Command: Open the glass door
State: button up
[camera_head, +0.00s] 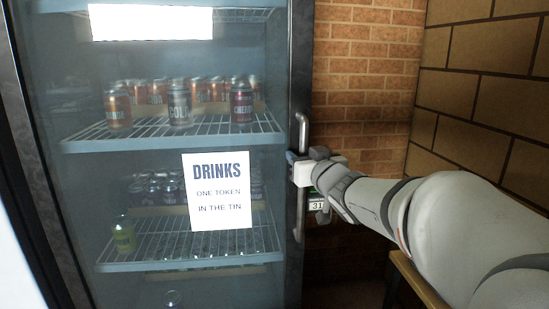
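The glass door (95,185) of a drinks fridge fills the left and middle of the view and looks closed. Its dark frame (297,60) runs down the right side. A vertical metal bar handle (301,225) is fixed to that frame. My gripper (294,165) is at the handle's middle, reaching in from the right. The gripper body covers part of the bar, and I cannot tell whether the fingers are closed around it or only beside it.
Behind the glass, wire shelves (85,145) hold several cans. A paper "DRINKS" sign (219,215) is on the door. A brick wall (365,75) and a larger block wall (490,100) stand close on the right. A wooden edge (415,283) lies below my arm.

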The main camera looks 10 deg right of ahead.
jog(key=shift+c, duration=0.3)
grip_shut()
